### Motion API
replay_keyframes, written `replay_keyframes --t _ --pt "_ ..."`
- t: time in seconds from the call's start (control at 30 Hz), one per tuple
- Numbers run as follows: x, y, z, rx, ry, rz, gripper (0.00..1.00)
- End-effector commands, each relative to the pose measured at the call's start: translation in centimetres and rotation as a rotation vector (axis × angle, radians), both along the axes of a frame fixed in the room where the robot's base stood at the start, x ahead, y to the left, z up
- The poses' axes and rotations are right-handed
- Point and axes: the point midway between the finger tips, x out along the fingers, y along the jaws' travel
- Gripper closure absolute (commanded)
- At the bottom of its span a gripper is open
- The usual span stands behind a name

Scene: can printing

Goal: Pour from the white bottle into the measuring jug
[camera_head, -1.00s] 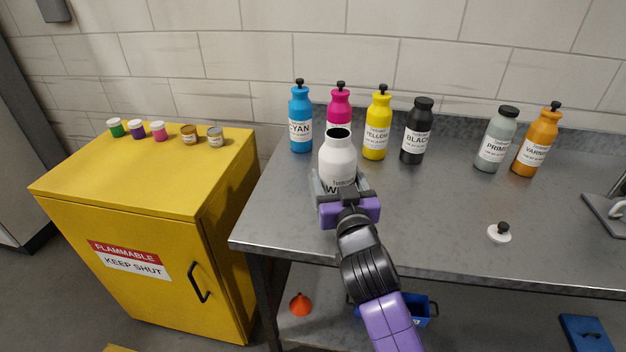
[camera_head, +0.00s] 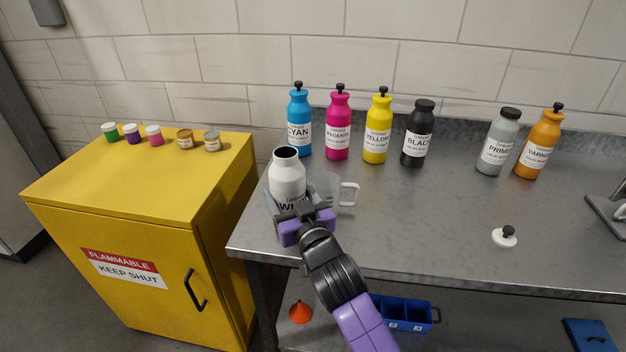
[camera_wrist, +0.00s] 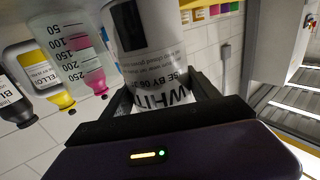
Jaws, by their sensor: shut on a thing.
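The white bottle (camera_head: 287,178) is upright and open at the top, its dark mouth showing in the head view. My gripper (camera_head: 303,212) is shut on its lower part, near the left front of the steel table. The bottle also fills the middle of the wrist view (camera_wrist: 150,55). The measuring jug (camera_head: 328,186), clear with a white handle, stands just right of and partly behind the bottle. Its graduated wall shows in the wrist view (camera_wrist: 75,45). I cannot tell whether bottle and jug touch.
Bottles of cyan (camera_head: 299,125), magenta (camera_head: 338,128), yellow (camera_head: 377,130), black (camera_head: 417,135), primer (camera_head: 497,145) and varnish (camera_head: 538,145) line the back. A yellow cabinet (camera_head: 140,190) stands left. The table's middle is clear.

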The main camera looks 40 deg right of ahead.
Motion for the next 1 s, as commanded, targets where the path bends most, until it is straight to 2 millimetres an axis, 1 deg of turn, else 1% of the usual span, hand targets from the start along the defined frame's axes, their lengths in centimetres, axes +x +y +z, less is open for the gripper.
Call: replay_keyframes --t 0.57,1.0 --pt "0.1 0.0 0.4 0.026 -0.013 0.005 1.0" --pt "0.1 0.0 1.3 0.22 -0.038 0.005 1.0"
